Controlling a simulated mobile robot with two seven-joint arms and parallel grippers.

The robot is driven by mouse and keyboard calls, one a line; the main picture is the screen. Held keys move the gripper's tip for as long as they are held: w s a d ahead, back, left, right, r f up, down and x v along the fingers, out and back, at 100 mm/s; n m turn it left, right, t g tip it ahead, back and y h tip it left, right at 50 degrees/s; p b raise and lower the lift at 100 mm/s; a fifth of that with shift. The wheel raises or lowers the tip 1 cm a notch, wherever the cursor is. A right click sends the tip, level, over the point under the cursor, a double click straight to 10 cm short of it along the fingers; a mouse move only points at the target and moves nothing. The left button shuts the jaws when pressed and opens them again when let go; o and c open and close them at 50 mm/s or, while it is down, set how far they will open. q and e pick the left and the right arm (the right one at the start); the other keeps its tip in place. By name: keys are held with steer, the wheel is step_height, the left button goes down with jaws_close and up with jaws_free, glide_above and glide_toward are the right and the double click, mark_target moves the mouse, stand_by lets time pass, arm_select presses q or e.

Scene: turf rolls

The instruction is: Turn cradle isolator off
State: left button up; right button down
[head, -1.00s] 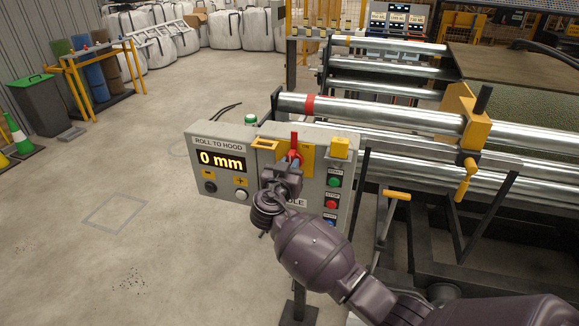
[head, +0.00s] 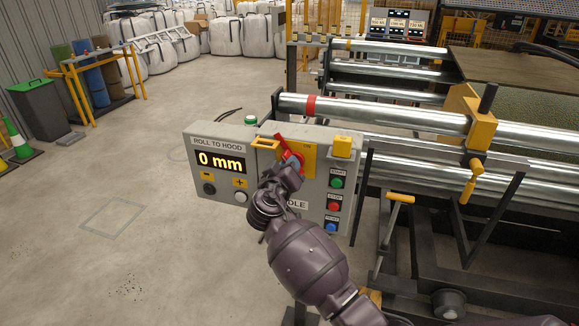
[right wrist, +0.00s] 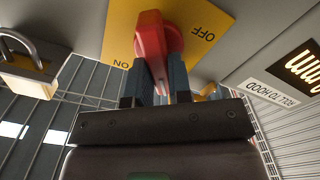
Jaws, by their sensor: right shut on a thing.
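The cradle isolator is a red rotary handle (head: 291,154) on a yellow plate (head: 309,160) on the front of a grey control box. In the head view the handle leans with its top toward the left. My right gripper (head: 288,165) is shut on the handle and covers its lower part. In the right wrist view the red handle (right wrist: 152,45) sits between the fingers of the right gripper (right wrist: 155,80). The yellow plate there (right wrist: 190,22) shows OFF and ON, upside down. My left gripper is out of view.
The box carries a display (head: 221,161) reading 0 mm and green, red and blue buttons, the green one (head: 336,182) on top. A padlock (right wrist: 30,55) hangs beside the plate in the wrist view. A roller machine (head: 420,119) stands right; open floor (head: 90,255) lies left.

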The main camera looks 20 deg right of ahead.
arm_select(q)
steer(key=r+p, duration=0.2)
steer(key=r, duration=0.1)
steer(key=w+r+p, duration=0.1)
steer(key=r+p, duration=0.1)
arm_select(e)
steer(key=n, duration=1)
steer(key=shift+w+a+f+n, duration=0.1)
steer(key=shift+a+f+n, duration=0.05)
steer(key=shift+f+n, duration=0.2)
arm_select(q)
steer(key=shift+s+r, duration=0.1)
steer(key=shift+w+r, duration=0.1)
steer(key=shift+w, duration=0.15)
arm_select(e)
steer(key=c, duration=1)
jaws_free()
steer(key=shift+c, duration=0.2)
